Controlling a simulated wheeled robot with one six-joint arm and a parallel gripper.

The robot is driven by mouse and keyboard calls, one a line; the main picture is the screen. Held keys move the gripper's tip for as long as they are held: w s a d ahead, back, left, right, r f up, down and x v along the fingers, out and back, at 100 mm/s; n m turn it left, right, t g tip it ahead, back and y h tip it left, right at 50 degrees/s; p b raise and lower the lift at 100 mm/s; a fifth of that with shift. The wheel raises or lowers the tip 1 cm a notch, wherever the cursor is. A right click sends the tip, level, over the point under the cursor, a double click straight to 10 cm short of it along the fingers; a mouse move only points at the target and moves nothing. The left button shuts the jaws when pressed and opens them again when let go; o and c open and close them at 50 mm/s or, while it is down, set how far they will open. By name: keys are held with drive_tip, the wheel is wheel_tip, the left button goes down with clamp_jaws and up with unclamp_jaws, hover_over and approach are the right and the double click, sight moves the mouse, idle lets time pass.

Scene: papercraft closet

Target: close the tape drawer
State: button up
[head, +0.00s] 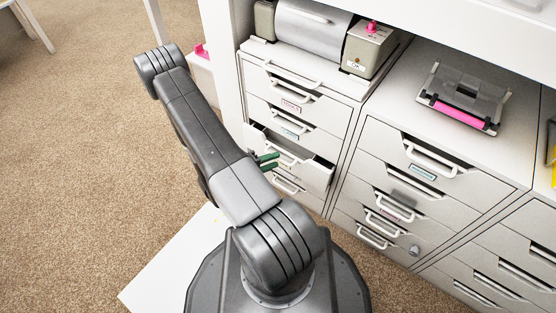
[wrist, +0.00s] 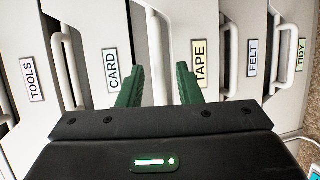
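The tape drawer (head: 317,174), a pale drawer front in the left cabinet, stands pulled out past the drawers above and below it. In the wrist view its TAPE label (wrist: 200,63) shows sideways, with a white handle (wrist: 155,55) to the left of it. My gripper (head: 267,161) has green fingers and is in front of the drawer's left part. In the wrist view my gripper (wrist: 158,87) is open, with a clear gap between its fingers. The handle shows in that gap; I cannot tell whether the fingers touch it. My arm hides part of the cabinet's lower left.
Drawers labelled CARD (wrist: 111,70) and FELT (wrist: 252,57) flank the tape drawer and look shut. A second drawer cabinet (head: 440,195) stands to the right, with a grey and pink device (head: 463,98) on top. Carpet (head: 90,130) lies open on the left.

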drive_tip(key=shift+x, duration=1.45)
clamp_jaws()
